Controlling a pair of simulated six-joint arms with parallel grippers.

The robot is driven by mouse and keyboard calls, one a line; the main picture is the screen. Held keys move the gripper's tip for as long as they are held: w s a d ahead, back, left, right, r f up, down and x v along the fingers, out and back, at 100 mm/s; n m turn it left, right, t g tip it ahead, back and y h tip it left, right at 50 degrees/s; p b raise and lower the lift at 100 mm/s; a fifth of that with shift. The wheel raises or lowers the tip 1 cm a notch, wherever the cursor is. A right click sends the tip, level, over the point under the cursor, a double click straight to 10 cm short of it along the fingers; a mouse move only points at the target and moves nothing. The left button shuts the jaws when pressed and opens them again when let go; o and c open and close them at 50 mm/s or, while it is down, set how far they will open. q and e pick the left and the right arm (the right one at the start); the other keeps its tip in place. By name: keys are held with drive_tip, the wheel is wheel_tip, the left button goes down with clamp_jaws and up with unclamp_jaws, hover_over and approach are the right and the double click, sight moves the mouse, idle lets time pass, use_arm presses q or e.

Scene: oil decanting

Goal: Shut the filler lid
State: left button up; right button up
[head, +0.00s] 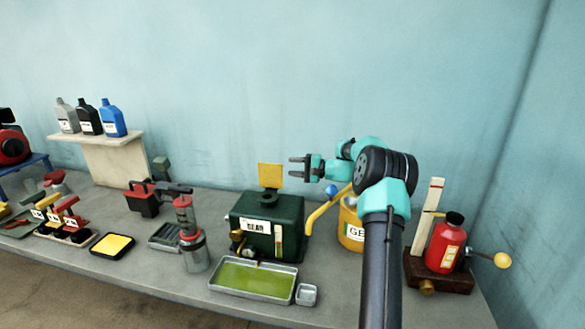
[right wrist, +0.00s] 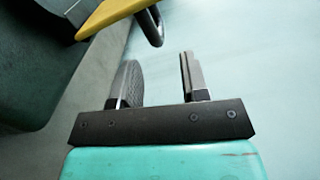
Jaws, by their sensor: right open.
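The filler lid (head: 270,175) is a yellow square plate standing upright, open, above the dark neck on top of the dark green GEAR tank (head: 288,213). My right gripper (head: 293,168) is open and empty, just right of the lid at about its height, its fingers pointing left. In the right wrist view, the yellow lid (right wrist: 112,14) shows at the top, beyond the fingers of my right gripper (right wrist: 158,62). The dark green tank (right wrist: 35,70) fills the left side there. No contact between fingers and lid is visible. My left gripper is not in view.
A yellow can (head: 350,232) with a curved yellow spout stands right of the tank, partly behind my right arm. A tray of green oil (head: 252,278) lies in front. A red bottle (head: 445,245) stands farther right. A grey-and-red pump (head: 192,240) stands left of the tank.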

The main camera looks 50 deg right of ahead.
sight(274, 165)
drive_tip(key=shift+a, duration=0.2)
drive_tip(key=shift+x, duration=3.7)
drive_tip(key=shift+c, duration=0.2)
clamp_jaws()
